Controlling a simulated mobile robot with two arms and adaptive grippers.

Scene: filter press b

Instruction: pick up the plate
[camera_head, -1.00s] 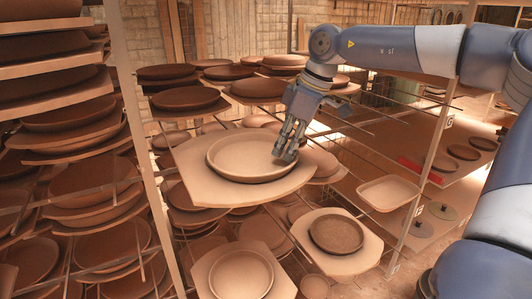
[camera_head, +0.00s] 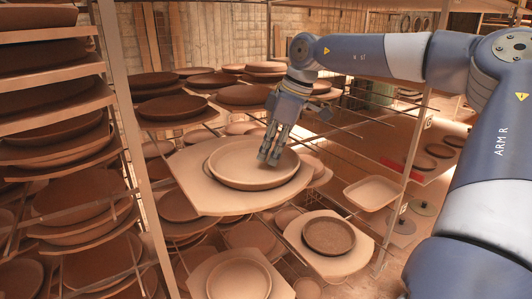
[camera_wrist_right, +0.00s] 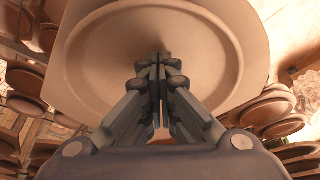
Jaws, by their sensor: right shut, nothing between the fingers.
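The plate (camera_head: 242,165) is a wide, pale clay dish with a raised rim. It lies flat on a light board (camera_head: 200,187) that rests on the rack. My right gripper (camera_head: 270,160) points down over the right part of the plate, its fingers together and empty. In the right wrist view the closed fingertips (camera_wrist_right: 160,58) are in front of the plate (camera_wrist_right: 105,60), inside its rim. I cannot tell whether the fingertips touch the plate's surface. My left gripper is not in view.
A smaller dark plate (camera_head: 329,236) on a board and a pale round plate (camera_head: 238,280) are lower down. A rectangular tray (camera_head: 372,193) is at the right. Stacked plates fill the left rack, beside a metal post (camera_head: 128,130). Brown plates (camera_head: 178,107) stand behind.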

